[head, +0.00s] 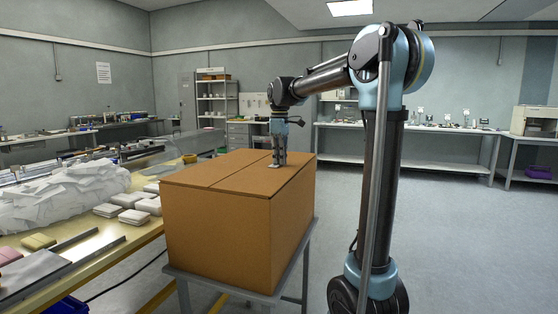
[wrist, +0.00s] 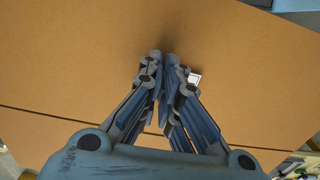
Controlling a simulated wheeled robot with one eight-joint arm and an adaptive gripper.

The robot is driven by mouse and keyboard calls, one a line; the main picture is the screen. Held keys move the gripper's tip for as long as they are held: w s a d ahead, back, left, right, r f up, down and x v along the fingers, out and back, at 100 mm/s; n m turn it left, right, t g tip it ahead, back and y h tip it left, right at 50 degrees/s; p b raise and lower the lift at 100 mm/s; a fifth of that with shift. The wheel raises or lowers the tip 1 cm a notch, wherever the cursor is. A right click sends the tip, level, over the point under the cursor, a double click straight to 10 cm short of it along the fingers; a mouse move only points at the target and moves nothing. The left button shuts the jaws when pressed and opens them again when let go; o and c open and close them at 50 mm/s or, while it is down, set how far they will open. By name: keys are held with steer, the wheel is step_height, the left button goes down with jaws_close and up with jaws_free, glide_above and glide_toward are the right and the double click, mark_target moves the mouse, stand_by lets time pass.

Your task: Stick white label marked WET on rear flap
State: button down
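A closed brown cardboard box (head: 215,235) stands upright on a grey stand, its top flaps folded down with a seam between them. My gripper (head: 278,165) points straight down at the box top, towards its far right part in the head view. In the wrist view, the fingertips of my gripper (wrist: 164,57) are close together over a flap (wrist: 80,55). A small white label (wrist: 195,78) with a dark edge shows flat beside the right finger, partly hidden by it. I cannot read any marking on it or tell whether the fingertips touch it.
A yellow-topped bench (head: 95,268) on the left holds a heap of white packets (head: 65,200) and several small stacks. The grey stand (head: 225,288) is under the box. Open floor lies to the right. A white workbench (head: 405,160) stands along the back wall.

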steer(key=shift+f, duration=0.1)
stand_by(0.7)
steer(key=c, duration=1.9)
jaws_free()
steer(key=shift+o, duration=0.3)
steer(key=o, duration=0.4)
steer(key=shift+o, duration=0.2)
step_height(320, 180, up, 8)
steer(key=shift+s, duration=0.1)
